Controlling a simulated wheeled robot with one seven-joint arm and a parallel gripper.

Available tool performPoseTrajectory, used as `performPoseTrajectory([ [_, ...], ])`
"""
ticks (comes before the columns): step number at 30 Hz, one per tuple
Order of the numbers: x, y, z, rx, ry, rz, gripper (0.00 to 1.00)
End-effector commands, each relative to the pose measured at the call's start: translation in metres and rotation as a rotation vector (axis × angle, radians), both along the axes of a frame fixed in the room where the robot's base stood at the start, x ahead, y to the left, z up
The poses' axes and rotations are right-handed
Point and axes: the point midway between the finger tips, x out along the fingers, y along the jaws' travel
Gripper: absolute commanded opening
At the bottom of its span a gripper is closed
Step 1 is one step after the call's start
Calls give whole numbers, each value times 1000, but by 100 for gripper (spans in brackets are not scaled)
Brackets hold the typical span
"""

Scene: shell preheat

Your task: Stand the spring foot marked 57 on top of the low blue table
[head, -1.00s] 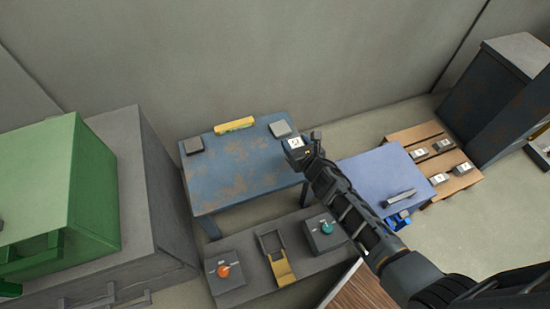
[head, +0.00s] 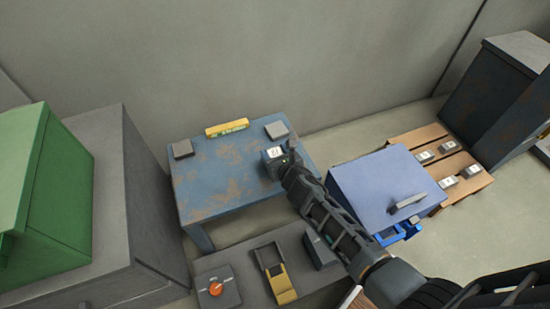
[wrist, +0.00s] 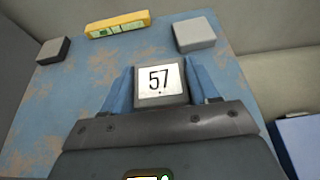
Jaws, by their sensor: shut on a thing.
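The spring foot marked 57 (wrist: 160,81) is a dark block with a white label on top, held between the blue fingers of my gripper (wrist: 160,92) in the wrist view. In the head view the spring foot (head: 273,153) is over the right part of the low blue table (head: 215,185), which has worn brown patches. My gripper (head: 280,160) is shut on it. I cannot tell whether the underside of the foot touches the tabletop.
The table also bears a grey block at back left (head: 182,149), a yellow level (head: 227,128) at the back edge and a grey block at back right (head: 277,130). A blue-topped cabinet (head: 375,185) stands to the right. The table's middle and front left are clear.

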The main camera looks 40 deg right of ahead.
Motion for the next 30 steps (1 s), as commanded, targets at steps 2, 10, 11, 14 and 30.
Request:
performPoseTrajectory([
  [2, 1, 0, -1, -1, -3, 1, 16],
  [10, 1, 0, -2, 0, -2, 1, 16],
  [11, 1, 0, -3, 0, -2, 1, 16],
  [14, 0, 0, -4, 0, -1, 1, 65],
  [30, 0, 0, 2, 0, -1, 1, 85],
])
